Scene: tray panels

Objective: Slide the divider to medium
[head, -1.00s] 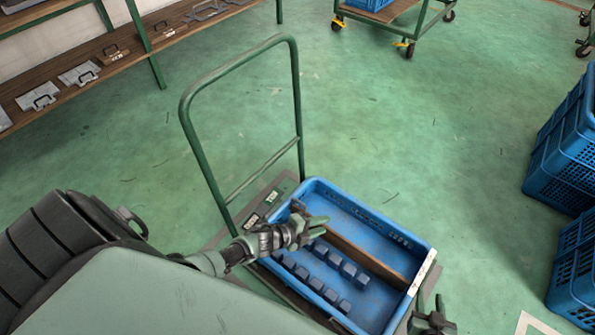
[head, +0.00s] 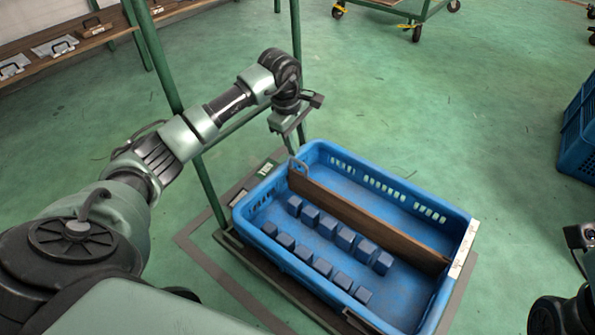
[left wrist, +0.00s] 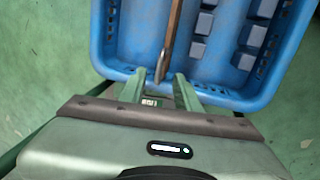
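The blue tray (head: 250,207) sits on a cart, and a brown wooden divider (head: 370,222) runs lengthwise inside it. A grey loop handle (head: 297,163) shows at the divider's far-left end. My left gripper (head: 291,146) is above that end, pointing down. In the left wrist view its two fingers (left wrist: 159,92) are apart and straddle the line of the divider (left wrist: 173,30). The handle end (left wrist: 161,68) shows just ahead of the fingertips, and I see no grip on it. Dark parts of my right arm show at the lower right edge; its fingertips are out of frame.
Two rows of small blue blocks (head: 345,238) stand on the near side of the divider. The far side of the tray is empty. Label cards (head: 266,168) lie on the cart beside the tray. The green cart rail (head: 190,185) rises close to my left arm.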

